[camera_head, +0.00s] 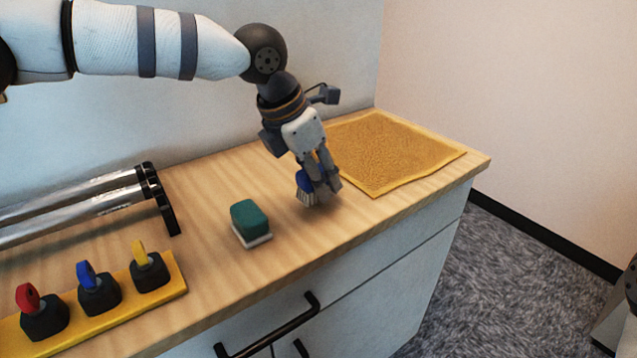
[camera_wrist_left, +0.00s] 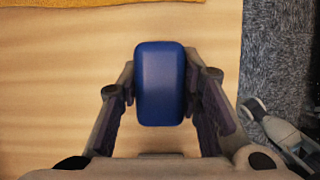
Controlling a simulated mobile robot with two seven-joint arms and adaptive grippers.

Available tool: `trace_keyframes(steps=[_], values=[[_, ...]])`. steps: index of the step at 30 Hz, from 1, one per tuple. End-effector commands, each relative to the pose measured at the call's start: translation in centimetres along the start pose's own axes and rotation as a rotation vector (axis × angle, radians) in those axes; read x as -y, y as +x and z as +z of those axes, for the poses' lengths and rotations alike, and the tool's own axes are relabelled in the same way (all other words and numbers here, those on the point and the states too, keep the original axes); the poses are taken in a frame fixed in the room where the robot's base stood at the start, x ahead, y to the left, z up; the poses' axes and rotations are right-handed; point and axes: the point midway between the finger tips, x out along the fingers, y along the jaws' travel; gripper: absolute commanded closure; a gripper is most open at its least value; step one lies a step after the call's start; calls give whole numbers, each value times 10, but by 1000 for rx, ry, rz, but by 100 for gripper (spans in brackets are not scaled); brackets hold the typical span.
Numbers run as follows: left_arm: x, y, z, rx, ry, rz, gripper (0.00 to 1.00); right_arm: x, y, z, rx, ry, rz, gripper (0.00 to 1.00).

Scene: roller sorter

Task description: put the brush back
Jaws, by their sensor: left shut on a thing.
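My left gripper (camera_head: 322,190) is shut on a brush with a blue back and pale bristles (camera_head: 305,190). In the left wrist view the blue back of the brush (camera_wrist_left: 159,84) sits between the two fingers (camera_wrist_left: 160,95). The bristles point down at the wooden counter, right of a green block. I cannot tell whether they touch the wood. The fingers partly hide the brush in the head view. My right gripper is not clearly seen.
The green block with a white base (camera_head: 250,222) stands on the counter (camera_head: 215,195). A yellow-brown mat (camera_head: 385,150) lies at the right end. Metal rollers (camera_head: 90,205) and a yellow strip with red, blue and yellow keys (camera_head: 175,285) are at left. A black drawer handle (camera_head: 270,335) is in front.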

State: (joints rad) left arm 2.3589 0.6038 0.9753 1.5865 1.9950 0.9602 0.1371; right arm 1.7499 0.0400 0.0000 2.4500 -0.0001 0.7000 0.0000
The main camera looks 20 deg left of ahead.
Motion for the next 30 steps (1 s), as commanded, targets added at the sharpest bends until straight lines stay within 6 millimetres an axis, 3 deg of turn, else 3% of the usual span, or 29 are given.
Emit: trace_keyframes(steps=[3, 13, 14, 16, 26, 30], values=[[0, 13, -6, 2, 2, 1, 94, 0, 0, 0, -2, 0, 0, 39], [0, 16, -7, 4, 1, 1, 94, 0, -1, -1, -4, 0, 0, 39], [0, 16, -7, 4, 1, 1, 61, 0, -1, -1, -4, 0, 0, 39], [0, 16, -7, 3, 1, 1, 48, 0, -1, -1, -4, 0, 0, 39], [0, 12, -6, 3, 1, 1, 48, 0, 0, 0, -1, 0, 0, 39], [0, -21, -4, 12, 1, 5, 48, 0, -7, -5, -21, 0, -1, 39]])
